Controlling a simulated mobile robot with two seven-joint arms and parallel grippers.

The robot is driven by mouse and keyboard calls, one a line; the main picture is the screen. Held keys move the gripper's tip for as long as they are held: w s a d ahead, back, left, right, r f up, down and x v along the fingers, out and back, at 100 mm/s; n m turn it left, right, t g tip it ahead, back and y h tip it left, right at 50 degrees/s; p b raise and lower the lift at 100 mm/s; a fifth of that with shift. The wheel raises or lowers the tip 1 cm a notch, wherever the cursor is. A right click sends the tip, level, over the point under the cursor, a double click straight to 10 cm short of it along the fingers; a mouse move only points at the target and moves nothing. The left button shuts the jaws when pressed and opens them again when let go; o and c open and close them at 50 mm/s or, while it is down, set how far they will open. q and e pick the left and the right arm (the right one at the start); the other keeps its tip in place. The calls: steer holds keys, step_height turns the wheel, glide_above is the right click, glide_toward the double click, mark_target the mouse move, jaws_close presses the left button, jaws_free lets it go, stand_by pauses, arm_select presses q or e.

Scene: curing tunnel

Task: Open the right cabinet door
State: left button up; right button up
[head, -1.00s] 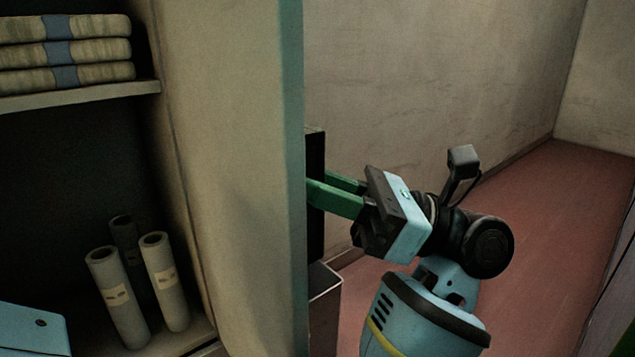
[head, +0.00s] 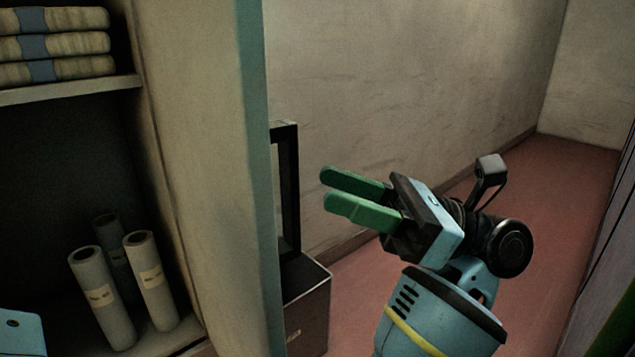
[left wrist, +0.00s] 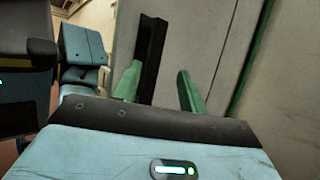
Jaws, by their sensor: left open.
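The right cabinet door (head: 215,170) stands open, with its pale inner face and teal edge in the head view. Its black bar handle (head: 290,190) sticks out on the outer side, partly hidden behind the door edge. My left gripper (head: 325,188) is open and empty, to the right of the handle and apart from it in the head view, with its green fingers pointing left. In the left wrist view the handle (left wrist: 150,55) shows on the grey door face beyond the two spread green fingers (left wrist: 158,88).
The cabinet holds stacked bundles (head: 50,45) on a shelf (head: 60,92) and grey tubes (head: 105,300) below. A dark box (head: 308,305) stands low behind the door edge. Red floor (head: 560,210) lies open along the wall at the right.

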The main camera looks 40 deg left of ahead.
arm_select(q)
steer(key=shift+v, duration=1.1)
arm_select(e)
steer(key=shift+s+f, duration=0.15)
steer(key=shift+s, duration=0.3)
steer(key=shift+w+d, duration=0.1)
steer(key=shift+w, duration=0.1)
